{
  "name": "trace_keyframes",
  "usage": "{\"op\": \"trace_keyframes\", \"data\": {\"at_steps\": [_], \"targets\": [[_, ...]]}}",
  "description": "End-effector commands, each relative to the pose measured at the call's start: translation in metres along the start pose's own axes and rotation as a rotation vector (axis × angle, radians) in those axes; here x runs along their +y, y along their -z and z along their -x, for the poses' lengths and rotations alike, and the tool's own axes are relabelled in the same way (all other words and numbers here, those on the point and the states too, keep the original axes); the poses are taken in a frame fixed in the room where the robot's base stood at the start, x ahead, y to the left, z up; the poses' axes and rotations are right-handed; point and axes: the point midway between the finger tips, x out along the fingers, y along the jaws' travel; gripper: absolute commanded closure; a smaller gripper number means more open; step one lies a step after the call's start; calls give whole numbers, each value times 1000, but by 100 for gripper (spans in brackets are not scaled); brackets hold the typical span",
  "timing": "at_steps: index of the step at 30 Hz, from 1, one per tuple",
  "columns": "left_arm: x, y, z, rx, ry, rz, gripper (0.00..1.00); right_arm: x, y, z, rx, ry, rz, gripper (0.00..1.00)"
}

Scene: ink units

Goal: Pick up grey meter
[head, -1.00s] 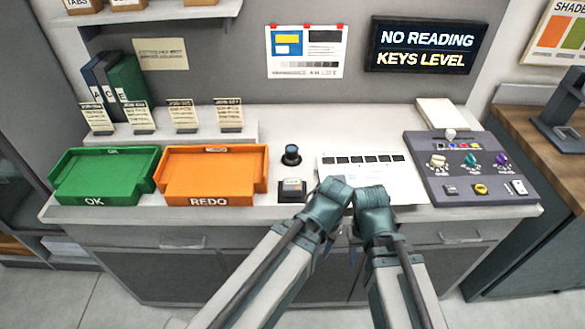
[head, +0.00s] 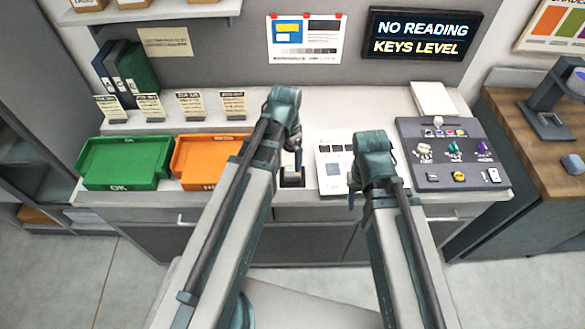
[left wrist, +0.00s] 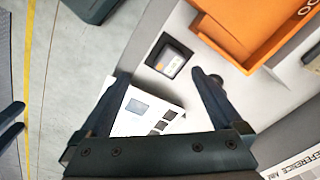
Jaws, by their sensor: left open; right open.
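The orange REDO tray (head: 190,178) and green OK tray (head: 120,180) stand left of the holder. A printed sheet (head: 328,152) and key panel (head: 455,175) lie to the right.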

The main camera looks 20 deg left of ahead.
Motion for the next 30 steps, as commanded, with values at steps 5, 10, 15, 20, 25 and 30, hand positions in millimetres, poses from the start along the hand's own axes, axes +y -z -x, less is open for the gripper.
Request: {"op": "trace_keyframes", "data": {"at_steps": [5, 10, 15, 20, 25, 30], "targets": [[-14, 21, -2, -13, -13, -314, 0, 0, 0, -1, 0, 0, 0, 50], [-22, 34, -2, -20, -25, -559, 0, 0, 0, -1, 0, 0, 0, 50], [-24, 37, -2, -22, -31, -663, 0, 0, 0, -1, 0, 0, 0, 50], [-24, 37, -4, -22, -31, -676, 0, 0, 0, -2, 0, 0, 0, 50], [-23, 37, -14, -22, -31, -674, 0, -1, 1, -12, 0, 0, 2, 50], [-23, 36, -35, -22, -31, -673, 0, -3, 2, -33, 0, -1, 6, 50]]}}
